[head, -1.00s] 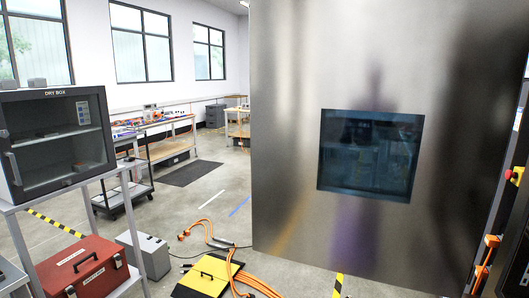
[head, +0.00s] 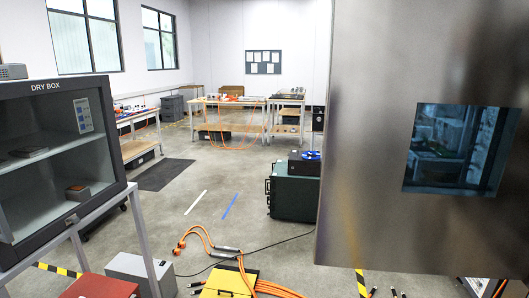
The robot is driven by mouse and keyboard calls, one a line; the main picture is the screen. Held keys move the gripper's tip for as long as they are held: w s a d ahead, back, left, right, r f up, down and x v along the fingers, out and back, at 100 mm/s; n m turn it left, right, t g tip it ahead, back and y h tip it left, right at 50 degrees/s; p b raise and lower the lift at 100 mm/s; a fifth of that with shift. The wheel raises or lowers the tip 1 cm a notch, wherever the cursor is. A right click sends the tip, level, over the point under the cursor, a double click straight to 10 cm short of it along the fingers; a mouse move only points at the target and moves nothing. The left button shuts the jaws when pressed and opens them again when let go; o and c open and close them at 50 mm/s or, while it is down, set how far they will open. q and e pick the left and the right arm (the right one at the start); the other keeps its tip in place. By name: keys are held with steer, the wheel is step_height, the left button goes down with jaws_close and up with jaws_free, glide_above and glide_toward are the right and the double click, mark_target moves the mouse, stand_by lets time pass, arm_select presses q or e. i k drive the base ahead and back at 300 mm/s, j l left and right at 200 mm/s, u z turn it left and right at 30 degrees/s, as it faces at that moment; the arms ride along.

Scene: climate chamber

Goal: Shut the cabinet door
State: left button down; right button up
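The cabinet door (head: 372,110) is a large brushed-metal panel with a dark square window (head: 460,149). It fills the right side of the head view and stands open, swung out toward me. Its left edge and bottom edge show; its top and right side run out of the picture. The cabinet's interior is hidden. Neither of my grippers shows in the head view.
A dry box (head: 62,150) on a metal stand is close at left. A red case (head: 100,287), a grey box (head: 140,270), a yellow case (head: 230,283) and orange cables (head: 197,237) lie low in front. A dark green case (head: 293,197) stands beyond.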

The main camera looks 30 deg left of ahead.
mark_target(386, 58)
steer(key=k+j+u, duration=0.15)
steer(key=j, duration=0.4)
steer(key=j+u, duration=0.15)
steer(key=j, duration=0.35)
steer(key=i+j+z, duration=0.2)
steer(key=i, duration=0.2)
steer(key=i+j+z, duration=0.45)
steer(key=i+j, duration=0.3)
steer(key=i+j+z, duration=0.45)
steer(key=i+j, duration=0.15)
steer(key=j, duration=0.3)
steer(key=i+j+z, duration=0.2)
steer(key=j, duration=0.35)
steer(key=i, duration=0.05)
